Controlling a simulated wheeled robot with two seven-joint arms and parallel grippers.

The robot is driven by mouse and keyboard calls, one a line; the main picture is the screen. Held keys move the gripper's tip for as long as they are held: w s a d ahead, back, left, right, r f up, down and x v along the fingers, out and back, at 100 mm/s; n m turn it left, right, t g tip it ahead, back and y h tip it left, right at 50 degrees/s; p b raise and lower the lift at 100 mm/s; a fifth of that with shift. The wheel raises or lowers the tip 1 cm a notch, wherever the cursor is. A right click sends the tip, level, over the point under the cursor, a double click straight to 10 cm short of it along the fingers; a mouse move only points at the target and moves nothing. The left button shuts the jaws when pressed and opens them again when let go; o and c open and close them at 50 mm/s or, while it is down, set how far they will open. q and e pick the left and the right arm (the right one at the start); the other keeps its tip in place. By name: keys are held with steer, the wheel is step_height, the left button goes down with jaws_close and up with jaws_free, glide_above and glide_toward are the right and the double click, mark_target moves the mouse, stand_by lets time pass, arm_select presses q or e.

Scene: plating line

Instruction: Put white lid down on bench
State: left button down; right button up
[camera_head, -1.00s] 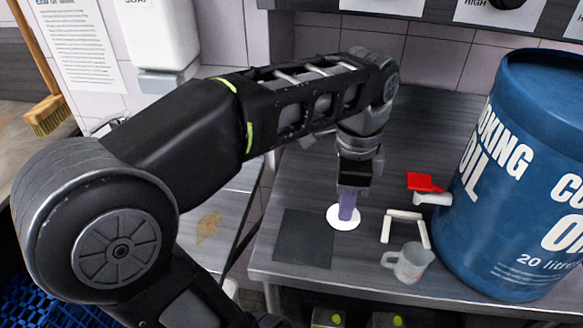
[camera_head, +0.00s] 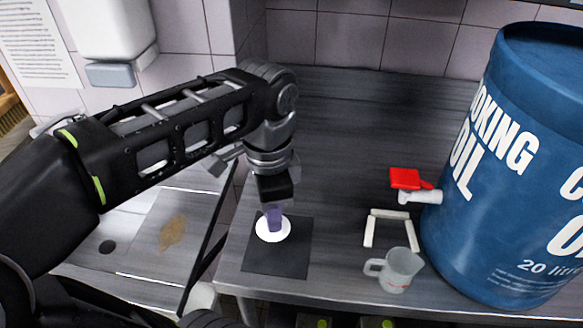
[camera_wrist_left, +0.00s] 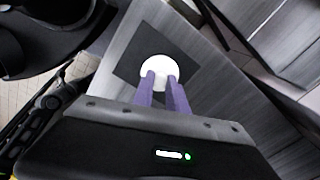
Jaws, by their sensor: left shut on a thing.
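The white lid (camera_head: 272,229) is a round disc at the tips of my left gripper (camera_head: 272,216). In the head view it overlaps the upper left part of a dark square mat (camera_head: 290,262) on the grey bench (camera_head: 335,130). My left gripper's purple fingers point down and are shut on the lid. In the left wrist view, the lid (camera_wrist_left: 158,72) shows beyond the two fingertips (camera_wrist_left: 161,78), against the dark mat. I cannot tell whether the lid touches the mat or hangs just above it. My right gripper is not in view.
A small measuring jug (camera_head: 396,270), a white bracket-shaped piece (camera_head: 391,228) and a red-handled tap (camera_head: 410,183) are right of the mat. A large blue cooking oil drum (camera_head: 500,165) fills the right side. The back of the bench is clear.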

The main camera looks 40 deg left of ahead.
arm_select(q)
steer(key=w+a, duration=0.2)
steer(key=w, duration=0.2)
steer(key=w+a+p, duration=0.1)
steer(key=w+a, duration=0.1)
steer(key=w, duration=0.2)
steer(key=w+a+p, duration=0.1)
steer(key=w+a, duration=0.2)
steer(key=w, duration=0.2)
steer(key=shift+a, duration=0.1)
steer(key=shift+w, duration=0.1)
steer(key=shift+w+a+p, duration=0.2)
steer(key=shift+w+p, duration=0.1)
steer(key=shift+w, duration=0.05)
step_height(320, 180, down, 4)
steer(key=shift+r, duration=0.25)
steer(key=shift+f, duration=0.15)
steer(key=shift+f, duration=0.15)
steer(key=c, duration=1.3)
jaws_free()
